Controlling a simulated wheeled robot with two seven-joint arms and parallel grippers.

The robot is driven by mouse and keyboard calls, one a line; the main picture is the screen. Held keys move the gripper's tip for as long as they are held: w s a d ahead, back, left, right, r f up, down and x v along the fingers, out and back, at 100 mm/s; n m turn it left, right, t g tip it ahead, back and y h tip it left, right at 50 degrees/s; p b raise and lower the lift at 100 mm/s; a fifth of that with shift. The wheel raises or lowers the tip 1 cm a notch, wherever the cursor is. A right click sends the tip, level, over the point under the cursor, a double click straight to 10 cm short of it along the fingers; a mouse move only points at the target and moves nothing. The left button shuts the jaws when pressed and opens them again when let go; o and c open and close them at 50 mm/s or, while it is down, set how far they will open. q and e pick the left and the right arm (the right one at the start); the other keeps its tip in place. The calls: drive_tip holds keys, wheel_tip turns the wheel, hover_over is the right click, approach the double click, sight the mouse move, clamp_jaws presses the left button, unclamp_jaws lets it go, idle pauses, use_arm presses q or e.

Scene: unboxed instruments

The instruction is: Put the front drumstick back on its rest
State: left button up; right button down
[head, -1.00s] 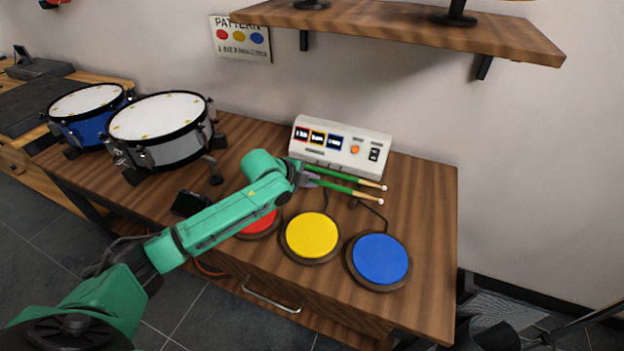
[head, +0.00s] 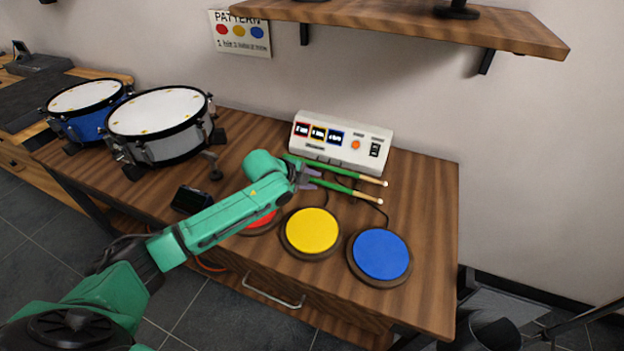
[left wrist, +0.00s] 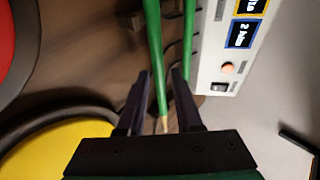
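The front drumstick (head: 345,190), green with a pale wooden tip end, lies nearly parallel to the rear drumstick (head: 350,174), in front of the white control box. My left gripper (head: 312,178) is at the left part of the front drumstick. In the left wrist view the front drumstick (left wrist: 154,40) runs between my open fingers (left wrist: 161,75), with a gap on both sides. The rear drumstick (left wrist: 189,40) passes beyond one finger. Dark rest arms show partly by the box; I cannot tell whether the front drumstick sits in them. My right gripper is not in view.
The white control box (head: 342,144) stands close behind the drumsticks. Red (head: 259,221), yellow (head: 312,230) and blue (head: 380,253) pads lie in front. A grey drum (head: 158,127) and a blue drum (head: 84,112) stand left. The table's right side is clear.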

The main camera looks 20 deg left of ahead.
use_arm(q)
drive_tip(key=shift+o, duration=0.3)
drive_tip(key=shift+s+a+r, duration=0.1)
drive_tip(key=shift+s+r, duration=0.05)
drive_tip(key=shift+r, duration=0.05)
drive_tip(key=p+v, duration=0.1)
drive_tip(key=v, duration=1.3)
drive_tip(key=shift+s, duration=0.1)
